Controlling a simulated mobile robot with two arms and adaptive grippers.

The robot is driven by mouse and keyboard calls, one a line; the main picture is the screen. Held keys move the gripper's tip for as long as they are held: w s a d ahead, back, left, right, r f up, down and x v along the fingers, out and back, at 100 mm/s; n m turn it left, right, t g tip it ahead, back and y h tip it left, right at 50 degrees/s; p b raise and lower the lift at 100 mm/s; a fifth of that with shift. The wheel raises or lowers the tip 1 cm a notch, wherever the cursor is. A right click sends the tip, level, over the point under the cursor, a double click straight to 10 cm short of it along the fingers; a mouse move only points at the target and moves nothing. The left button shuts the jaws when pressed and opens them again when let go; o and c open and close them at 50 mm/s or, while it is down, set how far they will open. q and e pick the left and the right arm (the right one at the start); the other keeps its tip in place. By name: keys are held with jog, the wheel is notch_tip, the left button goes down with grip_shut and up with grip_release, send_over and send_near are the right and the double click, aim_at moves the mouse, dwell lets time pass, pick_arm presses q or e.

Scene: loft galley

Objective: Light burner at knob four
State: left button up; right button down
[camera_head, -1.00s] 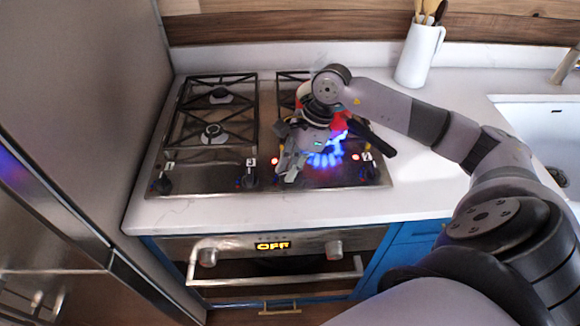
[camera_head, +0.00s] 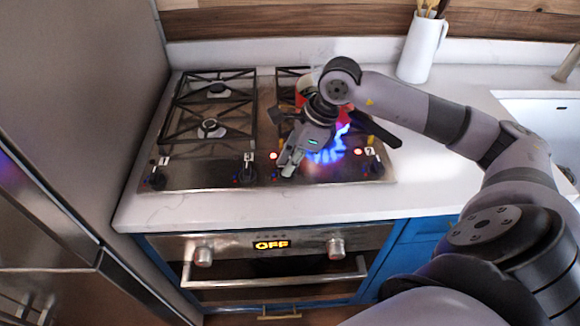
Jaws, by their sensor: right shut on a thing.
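The steel cooktop (camera_head: 215,180) has a row of black knobs along its front edge. A left knob (camera_head: 155,180), a middle knob (camera_head: 247,174) and a right knob (camera_head: 373,168) show. My right gripper (camera_head: 288,170) reaches down over the front edge, between the middle and right knobs. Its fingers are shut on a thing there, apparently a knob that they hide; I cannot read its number. A blue flame (camera_head: 328,154) burns at the front right, just behind and right of the fingers. My left gripper is not in view.
A red pan (camera_head: 308,88), partly hidden by my right arm, sits at the right burners; its black handle (camera_head: 378,131) points front right. The left burners (camera_head: 211,128) are bare and unlit. A white utensil jug (camera_head: 421,48) and a sink (camera_head: 545,135) are at right.

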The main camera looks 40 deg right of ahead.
dwell(0.3)
jog(key=c, duration=1.7)
grip_release()
jog(key=shift+s, duration=0.1)
jog(key=shift+o, duration=0.5)
jog(key=v, duration=1.2)
jog(key=shift+a+f, duration=0.1)
